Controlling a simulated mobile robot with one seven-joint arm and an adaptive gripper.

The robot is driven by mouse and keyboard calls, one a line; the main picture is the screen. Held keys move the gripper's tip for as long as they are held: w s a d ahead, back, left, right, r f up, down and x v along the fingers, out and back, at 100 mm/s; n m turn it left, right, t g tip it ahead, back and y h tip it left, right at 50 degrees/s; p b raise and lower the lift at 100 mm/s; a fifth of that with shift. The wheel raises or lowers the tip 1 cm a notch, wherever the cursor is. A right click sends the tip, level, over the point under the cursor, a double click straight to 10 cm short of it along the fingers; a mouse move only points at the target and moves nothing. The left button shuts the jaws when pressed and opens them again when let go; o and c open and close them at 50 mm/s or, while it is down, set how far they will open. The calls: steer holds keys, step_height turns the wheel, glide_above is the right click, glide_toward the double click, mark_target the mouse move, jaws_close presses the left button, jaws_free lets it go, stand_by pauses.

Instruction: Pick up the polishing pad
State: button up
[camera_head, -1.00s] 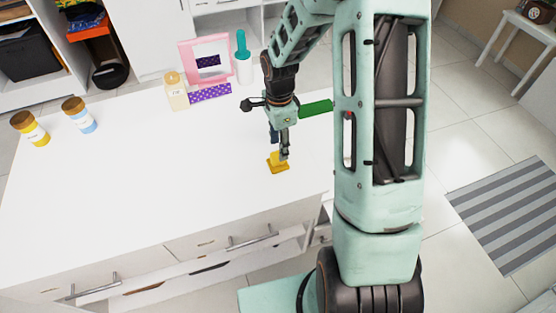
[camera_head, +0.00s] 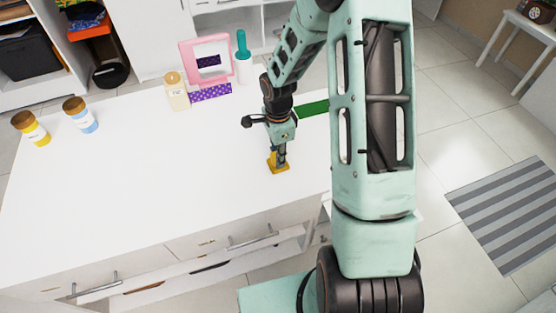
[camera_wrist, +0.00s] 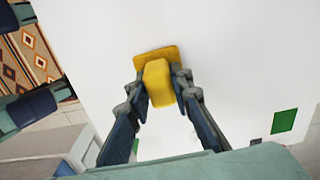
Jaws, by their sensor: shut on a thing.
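The polishing pad (camera_head: 272,170) is yellow, with a flat base and a raised block on top. It lies on the white countertop near its front right part. My gripper (camera_head: 278,161) reaches down onto it from above. In the wrist view the two fingers of my gripper (camera_wrist: 164,84) are shut on the sides of the raised block of the polishing pad (camera_wrist: 158,86). The flat base shows beyond the fingertips. I see no clear gap between the pad and the counter.
The white countertop (camera_head: 130,170) is clear around the pad. A green flat thing (camera_head: 314,107) lies behind on the right. A pink-framed mirror (camera_head: 206,59), a bottle with a teal top (camera_head: 243,60) and a cream bottle (camera_head: 177,92) stand at the back. Two jars (camera_head: 31,128) (camera_head: 80,115) stand at left.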

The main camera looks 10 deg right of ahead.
steer(key=shift+r, duration=0.1)
jaws_close()
steer(key=shift+r, duration=0.55)
step_height(320, 180, up, 2)
steer(key=shift+r, duration=0.1)
steer(key=s+r, duration=0.9)
steer(key=s, duration=0.5)
steer(key=shift+r+b, duration=0.3)
steer(key=shift+b, duration=0.1)
